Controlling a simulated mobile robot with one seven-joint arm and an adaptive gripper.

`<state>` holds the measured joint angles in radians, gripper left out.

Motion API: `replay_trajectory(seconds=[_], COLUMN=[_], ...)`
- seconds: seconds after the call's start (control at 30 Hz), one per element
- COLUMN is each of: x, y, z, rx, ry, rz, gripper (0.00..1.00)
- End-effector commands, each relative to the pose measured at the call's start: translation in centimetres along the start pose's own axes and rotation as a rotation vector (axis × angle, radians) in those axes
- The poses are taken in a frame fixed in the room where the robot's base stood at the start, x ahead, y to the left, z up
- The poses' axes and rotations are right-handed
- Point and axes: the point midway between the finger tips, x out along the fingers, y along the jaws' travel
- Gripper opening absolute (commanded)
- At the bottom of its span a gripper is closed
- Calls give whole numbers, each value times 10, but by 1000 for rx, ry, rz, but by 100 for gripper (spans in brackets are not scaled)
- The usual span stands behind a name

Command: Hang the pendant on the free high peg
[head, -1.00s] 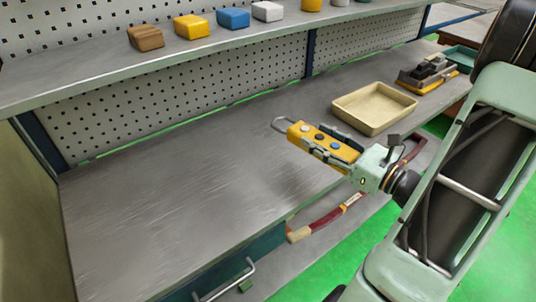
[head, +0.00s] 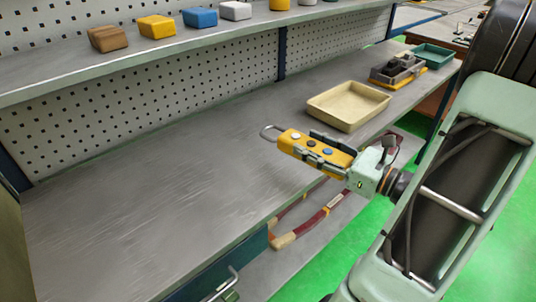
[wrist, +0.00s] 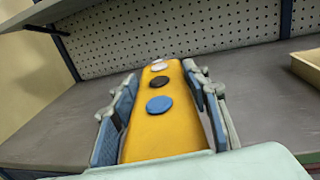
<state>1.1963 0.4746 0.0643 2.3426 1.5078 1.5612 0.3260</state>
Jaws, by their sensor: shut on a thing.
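The pendant (head: 297,145) is a yellow box with white, black and blue round buttons on top and a metal loop at its far end. In the head view my gripper (head: 324,150) is shut on it and holds it near the front edge of the workbench, loop pointing left. In the wrist view the pendant (wrist: 157,119) lies between the two finger pads of my gripper (wrist: 165,115), buttons up. No peg can be made out in either view.
The workbench (head: 130,220) is clear at left. A cream tray (head: 347,106) stands behind and right of the gripper, with a grey-and-yellow device (head: 398,70) and a teal tray (head: 434,55) farther right. A shelf (head: 100,66) with several coloured blocks runs above, before a perforated panel (head: 160,95).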

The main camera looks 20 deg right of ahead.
Motion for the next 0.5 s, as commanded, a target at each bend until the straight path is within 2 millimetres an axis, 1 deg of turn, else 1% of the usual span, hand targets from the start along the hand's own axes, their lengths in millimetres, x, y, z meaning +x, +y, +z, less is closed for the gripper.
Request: replay_trajectory(seconds=[0.03, 0.23, 0.33, 0.5], x=[13, 61, 75, 93], y=[0, -7, -10, -14], z=[-6, -28, -50, -70], rx=[2, 2, 5, 1], ry=[-4, -3, -2, -2], rz=[6, 6, 3, 1], gripper=[3, 3, 3, 3])
